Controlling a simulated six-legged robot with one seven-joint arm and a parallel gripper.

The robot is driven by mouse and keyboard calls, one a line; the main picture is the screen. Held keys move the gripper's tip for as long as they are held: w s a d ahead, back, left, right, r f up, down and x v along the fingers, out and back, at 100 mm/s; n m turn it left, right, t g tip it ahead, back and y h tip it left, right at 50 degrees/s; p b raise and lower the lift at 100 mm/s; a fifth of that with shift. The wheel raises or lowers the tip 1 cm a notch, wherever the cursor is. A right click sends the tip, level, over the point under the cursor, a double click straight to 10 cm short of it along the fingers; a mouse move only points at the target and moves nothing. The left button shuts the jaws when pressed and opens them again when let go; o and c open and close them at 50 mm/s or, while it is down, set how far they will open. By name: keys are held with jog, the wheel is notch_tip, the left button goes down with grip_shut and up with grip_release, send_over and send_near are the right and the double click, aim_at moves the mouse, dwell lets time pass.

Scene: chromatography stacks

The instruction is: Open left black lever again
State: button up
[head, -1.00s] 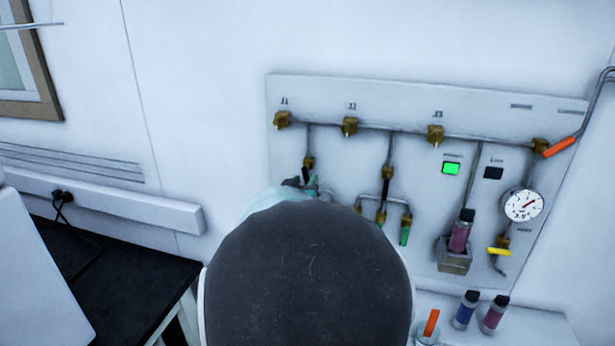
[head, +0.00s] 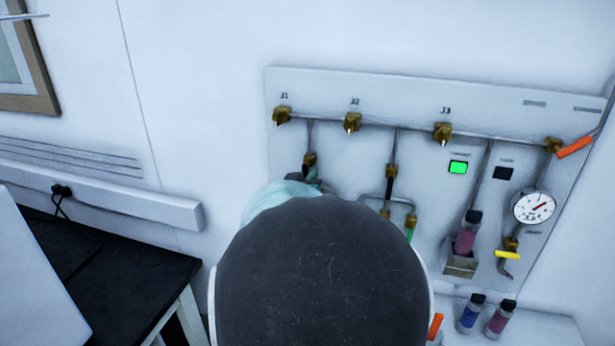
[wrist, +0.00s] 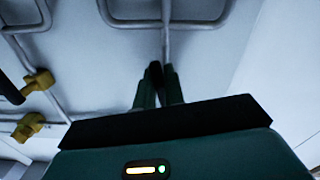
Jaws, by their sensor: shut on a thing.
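In the wrist view my gripper (wrist: 157,80) has its two dark green fingers close together, shut on a slim black piece, the left black lever (wrist: 155,71), in front of the panel. In the head view my gripper (head: 313,178) is at the left branch line under J1, just below its brass valve (head: 309,159). My dark arm hides the lower part of that branch, and I cannot tell the lever's angle there. A second black lever (head: 389,188) hangs down below its brass valve on the J2 branch.
The white panel (head: 350,85) carries brass knobs, a green-lit indicator (head: 458,167), a round gauge (head: 534,207), a yellow lever (head: 507,255) and an orange lever (head: 574,147). Bottles (head: 470,313) stand on a ledge below. A black table (head: 110,265) is at left.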

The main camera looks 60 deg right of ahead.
grip_shut()
jog(key=shift+w+a+f+m, duration=0.1)
jog(key=shift+w+m, duration=0.05)
jog(key=shift+m, duration=0.6)
jog(key=shift+w+m, duration=0.15)
jog(key=shift+m, duration=0.6)
jog(key=o, duration=0.6)
grip_release()
jog(key=shift+a, duration=0.15)
